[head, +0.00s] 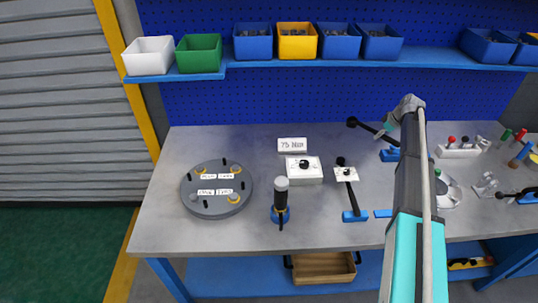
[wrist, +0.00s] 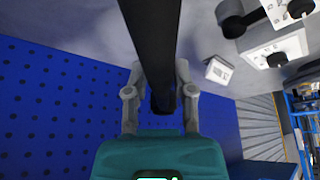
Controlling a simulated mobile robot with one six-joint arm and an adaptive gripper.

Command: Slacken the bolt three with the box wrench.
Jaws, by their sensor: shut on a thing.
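The flanged shell (head: 188,187), a round dark grey disc, lies on the left of the bench. It has small white labels too small to read, black pegs and bolt heads, some with yellow rings; I cannot tell which is bolt three. My gripper (head: 388,130) is above the back right of the bench, far from the shell. It is shut on a long black tool (head: 365,127) with a round head at its left end, which looks like a wrench. In the wrist view the tool's black bar (wrist: 152,45) runs between the fingers and out of the top edge.
A white block with a black knob (head: 304,170), a black tool in a blue stand (head: 281,200) and another long black tool (head: 350,195) stand mid-bench. A "75 Nm" card (head: 292,144) is behind. A shelf of bins (head: 297,42) overhangs the back. Clear bench lies front left.

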